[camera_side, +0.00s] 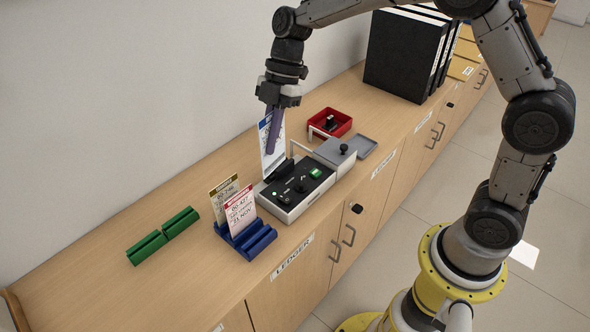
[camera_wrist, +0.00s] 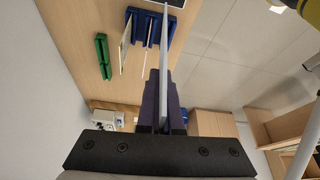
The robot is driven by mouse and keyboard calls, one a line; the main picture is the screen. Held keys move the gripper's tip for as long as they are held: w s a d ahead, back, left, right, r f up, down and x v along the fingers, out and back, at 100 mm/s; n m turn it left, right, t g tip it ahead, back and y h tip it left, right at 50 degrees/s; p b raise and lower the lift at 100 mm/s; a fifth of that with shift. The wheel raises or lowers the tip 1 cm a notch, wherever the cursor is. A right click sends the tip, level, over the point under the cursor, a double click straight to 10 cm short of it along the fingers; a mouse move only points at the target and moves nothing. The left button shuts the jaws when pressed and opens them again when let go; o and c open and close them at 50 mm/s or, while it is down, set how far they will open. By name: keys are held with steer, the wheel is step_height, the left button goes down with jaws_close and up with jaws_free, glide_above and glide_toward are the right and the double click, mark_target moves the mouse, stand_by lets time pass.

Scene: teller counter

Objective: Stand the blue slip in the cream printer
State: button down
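A white slip with a blue top band (camera_side: 266,140) stands nearly upright at the back left end of the cream printer (camera_side: 292,213). The printer has a black top and small green lights. My gripper (camera_side: 273,148) points down with its purple fingers shut on the slip. In the wrist view the slip (camera_wrist: 163,65) shows edge-on between the fingers (camera_wrist: 163,98). Its lower edge is at the printer's black slot block (camera_side: 280,170). I cannot tell whether it is inside the slot or just behind it.
A blue rack (camera_side: 258,243) in front of the printer holds a brown-topped slip (camera_side: 222,193) and a red-topped slip (camera_side: 240,212). A red tray (camera_side: 343,123), a grey device (camera_side: 336,153) and black binders (camera_side: 403,52) stand farther back.

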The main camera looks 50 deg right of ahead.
steer(key=w+d+f+m, duration=0.1)
steer(key=w+d+f, duration=0.7)
steer(key=d+f, duration=0.1)
steer(key=shift+f+t, duration=0.3)
steer(key=shift+f, duration=0.25)
steer(key=shift+f, duration=0.2)
stand_by(0.9)
steer(key=shift+f, duration=1.7)
steer(key=c, duration=1)
jaws_free()
steer(key=shift+r, duration=0.15)
